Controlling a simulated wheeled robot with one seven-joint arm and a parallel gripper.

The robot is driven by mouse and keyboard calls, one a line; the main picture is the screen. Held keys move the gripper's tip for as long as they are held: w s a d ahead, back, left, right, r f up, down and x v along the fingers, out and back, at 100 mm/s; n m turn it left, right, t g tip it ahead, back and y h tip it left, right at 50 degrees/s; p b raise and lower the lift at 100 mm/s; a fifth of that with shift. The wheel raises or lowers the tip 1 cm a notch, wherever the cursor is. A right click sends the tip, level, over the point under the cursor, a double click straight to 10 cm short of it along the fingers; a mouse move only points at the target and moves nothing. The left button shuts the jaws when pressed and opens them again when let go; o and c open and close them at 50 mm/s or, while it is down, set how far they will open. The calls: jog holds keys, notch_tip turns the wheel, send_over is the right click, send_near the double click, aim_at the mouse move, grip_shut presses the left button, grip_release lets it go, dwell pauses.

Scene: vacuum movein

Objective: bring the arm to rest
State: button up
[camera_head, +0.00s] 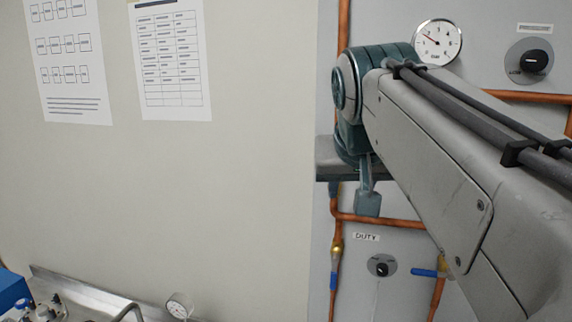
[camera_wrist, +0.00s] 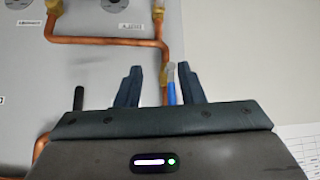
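My gripper (camera_wrist: 157,88) shows in the wrist view with its two dark fingers spread apart and nothing between them. Behind the gap are a copper pipe and a blue-handled valve (camera_wrist: 171,88) on the grey panel; I cannot tell how far off they are. In the head view my arm reaches in from the right, and part of my gripper (camera_head: 367,198) shows below its end, in front of the panel. The arm hides part of the panel.
The grey panel (camera_head: 400,295) carries copper pipes (camera_head: 385,220), a round gauge (camera_head: 438,42), a black knob (camera_head: 536,56) and a DUTY knob (camera_head: 381,267). Papers (camera_head: 170,60) hang on the bare wall to the left. A metal bench with a small gauge (camera_head: 179,306) stands at lower left.

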jog(key=s+d+f+g+b, duration=0.1)
jog(key=s+f, duration=0.3)
jog(key=f, duration=0.6)
jog(key=s+d+f+g+b, duration=0.1)
jog(key=s+f, duration=0.3)
jog(key=f, duration=0.7)
jog(key=s+d+f+g+y+b, duration=0.1)
jog(key=s+f, duration=0.3)
jog(key=f, duration=0.7)
jog(key=shift+s+d+n+g+b, duration=0.15)
jog(key=shift+d+n+g+b, duration=0.15)
jog(key=shift+d+g+b, duration=0.3)
